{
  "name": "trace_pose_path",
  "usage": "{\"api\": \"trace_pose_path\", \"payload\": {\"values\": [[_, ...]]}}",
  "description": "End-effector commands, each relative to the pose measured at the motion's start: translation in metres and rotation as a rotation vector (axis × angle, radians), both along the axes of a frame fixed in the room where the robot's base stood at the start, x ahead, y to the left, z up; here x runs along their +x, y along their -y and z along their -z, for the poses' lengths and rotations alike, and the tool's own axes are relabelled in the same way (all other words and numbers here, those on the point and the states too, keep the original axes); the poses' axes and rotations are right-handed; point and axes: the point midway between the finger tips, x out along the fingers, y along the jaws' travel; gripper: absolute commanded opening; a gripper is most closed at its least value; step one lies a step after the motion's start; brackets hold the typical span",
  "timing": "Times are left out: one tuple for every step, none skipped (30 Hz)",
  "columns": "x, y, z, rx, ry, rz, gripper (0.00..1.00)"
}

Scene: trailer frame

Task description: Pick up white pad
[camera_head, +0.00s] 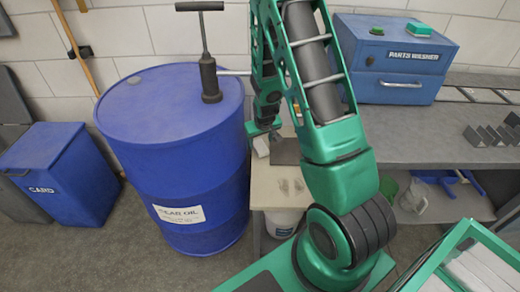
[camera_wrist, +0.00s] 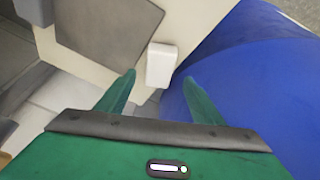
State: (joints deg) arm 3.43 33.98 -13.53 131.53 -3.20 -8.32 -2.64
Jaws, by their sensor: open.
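The white pad (camera_wrist: 161,65) is a small pale block with rounded corners. In the wrist view it lies near the edge of the cream bench top (camera_wrist: 190,25), ahead of and between my fingertips. My gripper (camera_wrist: 159,77) is open, with its two green fingers apart and nothing seen between them. In the head view the white pad (camera_head: 262,147) shows small and partly covered, just below my gripper (camera_head: 263,130). I cannot tell the height of the fingertips above the bench.
A blue gear oil drum (camera_head: 175,160) stands left of the bench, close to my gripper; it fills the right of the wrist view. A dark flat sheet (camera_wrist: 108,35) lies beside the pad. A blue parts washer (camera_head: 395,62) sits on the grey counter (camera_head: 420,125) at right.

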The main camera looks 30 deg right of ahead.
Motion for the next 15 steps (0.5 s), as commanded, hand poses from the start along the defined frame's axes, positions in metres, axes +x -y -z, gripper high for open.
{"api": "trace_pose_path", "payload": {"values": [[0.001, 0.001, 0.006, 0.000, -0.003, 0.001, 0.61], [0.002, 0.002, 0.009, 0.000, -0.003, 0.001, 0.61], [0.003, 0.003, 0.015, 0.000, -0.003, 0.001, 0.61], [0.004, 0.004, 0.019, 0.000, -0.004, 0.001, 0.61], [0.005, 0.005, 0.022, 0.000, -0.003, 0.001, 0.61], [0.007, 0.006, 0.027, 0.000, -0.004, 0.001, 0.61], [0.009, 0.007, 0.030, 0.000, -0.003, 0.001, 0.61], [0.010, 0.007, 0.033, -0.001, -0.002, 0.001, 0.61], [0.011, 0.008, 0.037, -0.001, -0.002, 0.001, 0.61], [0.012, 0.008, 0.039, -0.001, -0.002, 0.001, 0.61], [0.013, 0.009, 0.040, -0.001, -0.002, 0.001, 0.61], [0.014, 0.009, 0.042, -0.001, -0.001, 0.000, 0.61], [0.014, 0.009, 0.043, -0.001, -0.001, 0.000, 0.61], [0.014, 0.009, 0.043, -0.001, -0.001, 0.000, 0.61], [0.015, 0.009, 0.044, -0.001, -0.001, 0.000, 0.61]]}}
